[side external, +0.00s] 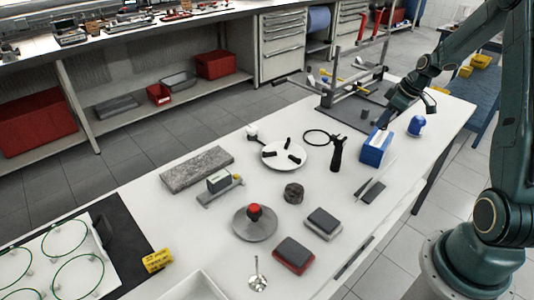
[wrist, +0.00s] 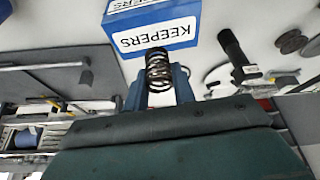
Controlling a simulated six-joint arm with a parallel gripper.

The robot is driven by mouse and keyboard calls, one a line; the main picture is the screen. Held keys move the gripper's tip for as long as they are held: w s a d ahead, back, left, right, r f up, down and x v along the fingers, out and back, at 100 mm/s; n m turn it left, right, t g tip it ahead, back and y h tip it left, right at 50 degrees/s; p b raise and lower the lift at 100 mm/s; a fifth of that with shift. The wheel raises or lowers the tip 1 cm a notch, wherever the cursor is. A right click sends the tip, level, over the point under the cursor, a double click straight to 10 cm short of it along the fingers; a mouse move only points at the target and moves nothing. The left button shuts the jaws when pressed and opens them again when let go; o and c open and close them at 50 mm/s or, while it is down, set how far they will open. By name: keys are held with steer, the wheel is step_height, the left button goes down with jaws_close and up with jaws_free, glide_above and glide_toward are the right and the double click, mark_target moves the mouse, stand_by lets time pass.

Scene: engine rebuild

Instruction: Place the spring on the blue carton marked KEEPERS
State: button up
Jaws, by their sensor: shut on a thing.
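The spring (wrist: 158,70) is a dark metal coil held between the fingers of my gripper (wrist: 160,88) in the wrist view. The blue carton (wrist: 182,50) with a white KEEPERS label is just beyond the spring and partly behind it. In the side view the blue carton (side external: 376,147) stands near the right part of the white table. My gripper (side external: 386,118) is above and at the back of the carton there. The spring is too small to make out in the side view. Whether it touches the carton cannot be told.
A blue-capped white container (side external: 416,125) stands right of the carton. A black-handled tool (side external: 337,154) stands to its left, beside a white round plate (side external: 284,156). A metal frame stand (side external: 350,85) is behind. Flat dark blocks (side external: 323,222) lie toward the front.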

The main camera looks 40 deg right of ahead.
steer(key=shift+f, duration=1.6)
steer(key=shift+f, duration=0.2)
steer(key=o, duration=1)
steer(key=shift+c, duration=0.2)
steer(key=shift+r, duration=0.1)
steer(key=v, duration=1.2)
steer(key=shift+a+r, duration=0.1)
steer(key=shift+r, duration=0.05)
